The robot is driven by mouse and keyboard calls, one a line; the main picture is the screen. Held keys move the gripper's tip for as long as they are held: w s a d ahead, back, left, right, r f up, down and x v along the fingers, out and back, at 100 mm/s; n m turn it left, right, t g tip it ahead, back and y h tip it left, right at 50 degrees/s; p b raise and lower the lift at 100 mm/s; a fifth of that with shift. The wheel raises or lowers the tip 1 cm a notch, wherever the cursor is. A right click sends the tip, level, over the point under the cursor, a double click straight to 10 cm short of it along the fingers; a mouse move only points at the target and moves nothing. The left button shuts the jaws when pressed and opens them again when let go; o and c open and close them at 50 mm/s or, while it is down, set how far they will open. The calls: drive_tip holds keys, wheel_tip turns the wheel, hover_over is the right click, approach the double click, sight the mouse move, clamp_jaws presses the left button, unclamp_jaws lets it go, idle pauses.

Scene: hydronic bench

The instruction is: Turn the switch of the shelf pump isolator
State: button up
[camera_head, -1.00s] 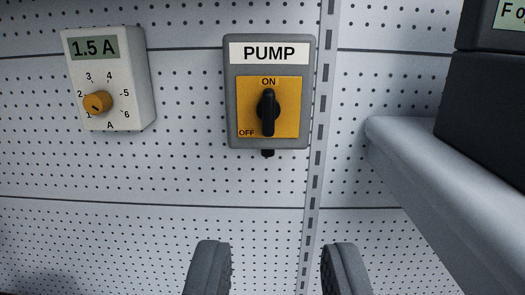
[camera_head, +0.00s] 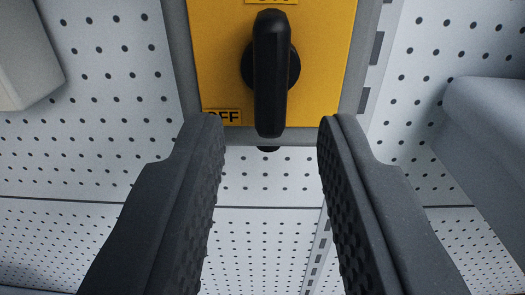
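The pump isolator (camera_head: 216,60) is a grey box with a yellow plate, its top cut off by the picture edge. Its black switch handle (camera_head: 270,75) stands upright, in line with the partly cut ON label (camera_head: 271,2). The OFF label (camera_head: 224,116) is at the lower left of the plate, partly covered by a finger. My gripper (camera_head: 270,125) is open and empty. Its two fingertips are level with the lower end of the handle, one on each side, with visible gaps. I cannot tell the depth between fingertips and handle.
A white box (camera_head: 25,60) is at the upper left. A grey rounded rail or shelf edge (camera_head: 490,125) is at the right. The white perforated panel (camera_head: 110,165) behind is clear below the isolator.

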sight(270, 94)
drive_tip(key=shift+w+b, duration=0.3)
drive_tip(key=shift+w, duration=2.4)
drive_tip(key=c, duration=0.6)
drive_tip(key=n, duration=1.7)
drive_tip(key=shift+s+f+n, duration=0.1)
drive_tip(key=shift+n, duration=0.3)
drive_tip(key=o, duration=0.8)
drive_tip(key=shift+o, duration=0.2)
